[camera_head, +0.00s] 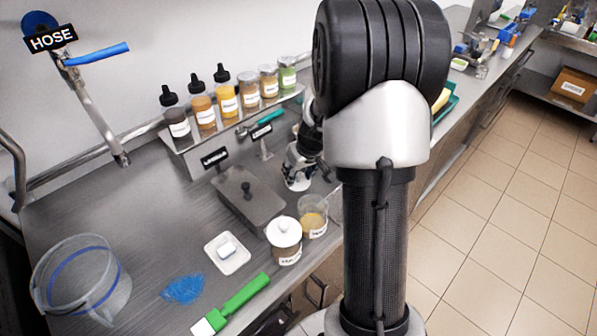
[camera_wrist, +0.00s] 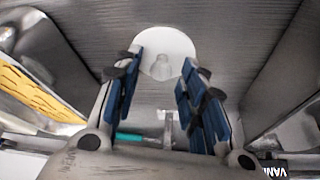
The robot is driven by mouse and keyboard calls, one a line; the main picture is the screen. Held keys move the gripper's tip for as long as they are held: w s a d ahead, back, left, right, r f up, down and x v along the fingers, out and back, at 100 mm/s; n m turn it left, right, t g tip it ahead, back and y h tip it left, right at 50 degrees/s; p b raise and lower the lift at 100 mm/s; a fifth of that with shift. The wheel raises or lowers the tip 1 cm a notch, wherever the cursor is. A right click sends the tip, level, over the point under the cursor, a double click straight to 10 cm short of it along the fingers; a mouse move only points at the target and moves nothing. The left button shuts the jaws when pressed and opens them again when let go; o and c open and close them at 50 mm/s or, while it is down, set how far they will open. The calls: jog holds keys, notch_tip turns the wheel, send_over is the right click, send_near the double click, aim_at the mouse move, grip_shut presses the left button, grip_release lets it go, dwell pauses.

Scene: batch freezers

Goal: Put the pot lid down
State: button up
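A round white lid (camera_wrist: 168,46) with a small knob shows in the wrist view at the fingertips of my gripper (camera_wrist: 163,66). The blue-padded fingers are apart, with gaps between them and the knob, so my gripper is open. The lid appears to lie flat on the steel counter. In the head view my gripper (camera_head: 301,160) points down at the counter behind the pots, with a white patch of the lid (camera_head: 297,184) under it. My arm hides part of this area.
A white-lidded pot (camera_head: 284,234) and a clear cup of yellowish contents (camera_head: 313,223) stand nearby, beside a grey lidded box (camera_head: 247,196). Several bottles and jars line the shelf (camera_head: 187,146). A clear jug (camera_head: 82,280) and green-handled brush (camera_head: 238,303) are at front left.

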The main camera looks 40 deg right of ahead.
jog(key=p+v, duration=0.4)
jog(key=v, duration=0.8)
jog(key=s+a+r, duration=0.2)
jog(key=a+r, duration=0.4)
jog(key=a, duration=0.2)
jog(key=s+a+r+n, duration=0.1)
jog(key=s+a+r, duration=0.2)
jog(key=s+a, duration=0.4)
jog(key=s+a+r+n, duration=0.1)
jog(key=s+a+r, duration=0.1)
jog(key=s+a, duration=0.5)
jog(key=s, duration=0.3)
jog(key=shift+s+a+r+y, duration=0.25)
jog(key=shift+s+r+y, duration=0.15)
